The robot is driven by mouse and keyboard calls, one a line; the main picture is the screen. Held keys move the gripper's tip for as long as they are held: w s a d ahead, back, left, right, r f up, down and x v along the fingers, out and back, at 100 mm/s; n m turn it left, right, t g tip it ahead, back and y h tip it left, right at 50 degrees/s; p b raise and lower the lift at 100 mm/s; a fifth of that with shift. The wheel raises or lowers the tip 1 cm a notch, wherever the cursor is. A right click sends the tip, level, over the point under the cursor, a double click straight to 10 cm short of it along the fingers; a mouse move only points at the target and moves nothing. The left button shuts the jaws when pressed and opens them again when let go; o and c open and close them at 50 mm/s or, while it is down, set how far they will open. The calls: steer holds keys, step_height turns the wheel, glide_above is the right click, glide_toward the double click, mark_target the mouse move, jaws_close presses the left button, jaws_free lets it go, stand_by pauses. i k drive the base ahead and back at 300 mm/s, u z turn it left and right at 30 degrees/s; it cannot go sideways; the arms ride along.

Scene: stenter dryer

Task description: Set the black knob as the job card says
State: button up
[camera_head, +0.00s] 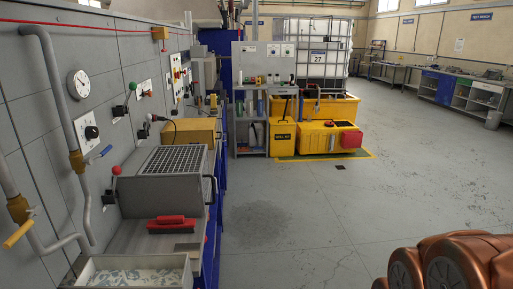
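A black knob (91,132) sits on a pale plate on the grey panel wall at the left, below a round white gauge (79,84). Its pointer setting is too small to read. My gripper is not in view; only copper-coloured links of my arm show at the lower right.
A bench runs along the left wall with a grey mesh-topped box (173,160), a red-handled tool (171,224) and a pale tray (93,285). Pipes with a yellow-handled valve (18,234) stand at the near left. Yellow bins (318,138) stand at the back. The middle floor is clear.

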mark_target(91, 133)
steer(key=z, duration=0.35)
steer(key=i, duration=1.8)
steer(key=z, duration=0.25)
steer(key=i, duration=1.85)
steer(key=u, duration=0.5)
steer(key=i, duration=1.7)
steer(key=u, duration=1.25)
steer(key=i, duration=1.3)
steer(key=u, duration=0.8)
steer(key=k, duration=0.45)
steer(key=u, duration=2.55)
steer(key=i, duration=1.15)
steer(key=u, duration=0.9)
